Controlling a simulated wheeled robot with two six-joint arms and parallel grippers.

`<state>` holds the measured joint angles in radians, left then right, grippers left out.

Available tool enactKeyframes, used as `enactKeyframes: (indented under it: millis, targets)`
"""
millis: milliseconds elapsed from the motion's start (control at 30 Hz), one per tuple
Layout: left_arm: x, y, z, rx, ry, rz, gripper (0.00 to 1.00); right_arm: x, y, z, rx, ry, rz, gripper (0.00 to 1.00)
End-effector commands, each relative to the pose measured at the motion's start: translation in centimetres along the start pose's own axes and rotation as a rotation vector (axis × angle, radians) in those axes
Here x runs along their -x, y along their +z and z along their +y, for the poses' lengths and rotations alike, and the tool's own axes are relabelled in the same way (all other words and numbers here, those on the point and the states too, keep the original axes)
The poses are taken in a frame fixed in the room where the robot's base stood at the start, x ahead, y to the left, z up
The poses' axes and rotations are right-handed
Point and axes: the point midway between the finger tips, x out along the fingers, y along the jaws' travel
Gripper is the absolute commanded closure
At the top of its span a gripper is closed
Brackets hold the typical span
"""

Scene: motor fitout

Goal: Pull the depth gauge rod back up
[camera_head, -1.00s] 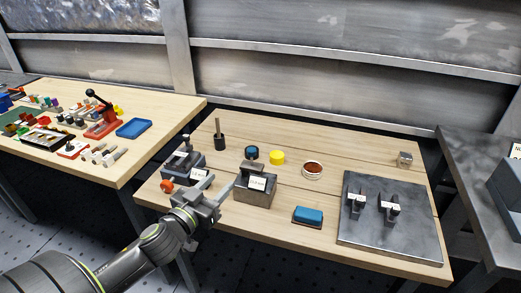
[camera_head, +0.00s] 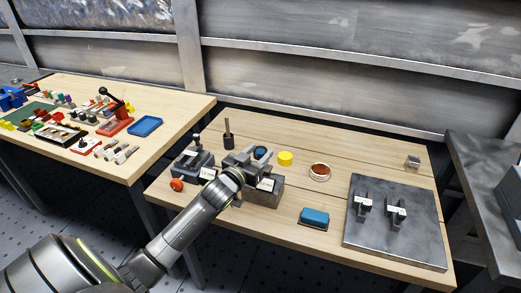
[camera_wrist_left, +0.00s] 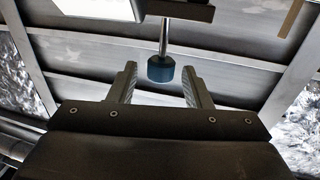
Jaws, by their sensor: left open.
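The gauge block (camera_head: 265,192), a grey metal block with a white label, stands on the middle table, partly hidden behind my left gripper (camera_head: 258,157). A blue-black knob (camera_head: 261,152) shows right by the fingertips. In the left wrist view, a thin metal rod (camera_wrist_left: 163,38) runs from a dark block (camera_wrist_left: 185,10) to a blue knob (camera_wrist_left: 160,69). The two fingers of my left gripper (camera_wrist_left: 159,78) are open, one on each side of the knob, with gaps visible. I take this to be the gauge rod. My right gripper is not in view.
Left of the block stands a second labelled grey fixture (camera_head: 192,163) with an orange knob (camera_head: 177,185). A dark upright holder (camera_head: 229,141), yellow cap (camera_head: 285,158), round dish (camera_head: 320,171) and blue block (camera_head: 314,216) are around. A metal plate (camera_head: 390,245) lies right.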

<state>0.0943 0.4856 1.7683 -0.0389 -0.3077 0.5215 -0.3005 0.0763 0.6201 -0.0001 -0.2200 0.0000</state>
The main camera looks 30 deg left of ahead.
Motion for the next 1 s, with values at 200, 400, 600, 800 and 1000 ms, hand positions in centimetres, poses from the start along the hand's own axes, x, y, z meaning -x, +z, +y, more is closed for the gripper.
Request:
enactKeyframes:
  millis: [200,400,600,800,1000]
  targets:
    - [-1.41,-0.06,0.02,0.0,0.0,0.001,0.55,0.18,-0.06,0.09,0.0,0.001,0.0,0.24]
    - [-1.53,-0.01,0.01,0.0,0.0,0.0,0.55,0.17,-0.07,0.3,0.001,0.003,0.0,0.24]
    - [-1.51,-0.01,0.01,0.0,0.0,0.0,0.68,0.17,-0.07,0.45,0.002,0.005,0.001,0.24]
    - [-1.49,-0.01,0.01,0.0,0.0,0.0,0.95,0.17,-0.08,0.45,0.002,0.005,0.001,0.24]
    - [-1.49,-0.01,0.01,0.0,0.0,0.0,1.0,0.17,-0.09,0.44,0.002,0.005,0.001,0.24]
